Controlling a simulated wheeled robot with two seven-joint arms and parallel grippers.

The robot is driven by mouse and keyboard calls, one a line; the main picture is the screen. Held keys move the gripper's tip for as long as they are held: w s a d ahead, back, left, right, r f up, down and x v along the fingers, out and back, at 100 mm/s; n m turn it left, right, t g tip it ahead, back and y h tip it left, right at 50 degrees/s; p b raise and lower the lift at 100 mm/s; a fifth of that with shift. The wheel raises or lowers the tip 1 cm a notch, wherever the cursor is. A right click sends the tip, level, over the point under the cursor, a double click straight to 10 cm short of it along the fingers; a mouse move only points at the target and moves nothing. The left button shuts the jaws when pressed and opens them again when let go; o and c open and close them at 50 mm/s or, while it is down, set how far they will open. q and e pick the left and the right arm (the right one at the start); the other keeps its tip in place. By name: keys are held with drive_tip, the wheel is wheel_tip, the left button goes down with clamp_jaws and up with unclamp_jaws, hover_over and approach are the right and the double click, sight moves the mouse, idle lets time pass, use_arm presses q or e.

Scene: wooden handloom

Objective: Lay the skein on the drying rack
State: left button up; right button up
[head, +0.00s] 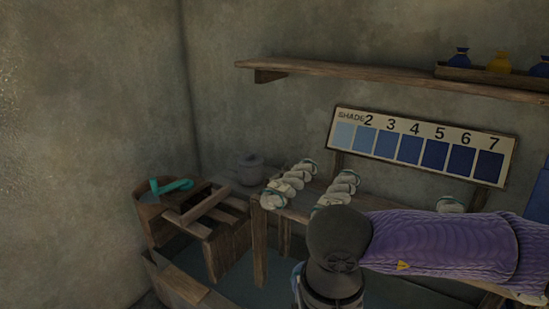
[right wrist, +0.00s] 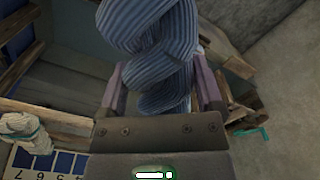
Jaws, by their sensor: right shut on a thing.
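In the right wrist view, a twisted blue skein with pale stripes (right wrist: 165,45) is held between the two fingers of my right gripper (right wrist: 162,88). The gripper is shut on it, and the skein's far end runs out of the top of the picture. In the head view, my right arm comes in from the right with its wrist bent down over the front of the bench, and its fingers are hidden or out of frame. I cannot make out for certain which wooden structure is the drying rack. My left gripper is not in view.
Several white skeins (head: 291,180) lie on the wooden bench (head: 272,202) below a shade board (head: 420,145). A slatted wooden stand (head: 228,235) and a tub (head: 150,210) with a teal tool (head: 172,186) stand left. A wall shelf (head: 340,76) runs above.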

drive_tip(key=shift+s+a+f+n, duration=0.2)
drive_tip(key=shift+s+n, duration=0.25)
drive_tip(key=shift+n, duration=0.55)
drive_tip(key=shift+d+f, duration=0.1)
drive_tip(key=shift+d, duration=0.25)
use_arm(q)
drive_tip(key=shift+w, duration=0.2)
use_arm(e)
drive_tip(key=w+d+m, duration=0.1)
drive_tip(key=d+m, duration=0.2)
drive_tip(key=d, duration=0.4)
drive_tip(key=shift+w+d, duration=0.15)
drive_tip(key=shift+w, duration=0.2)
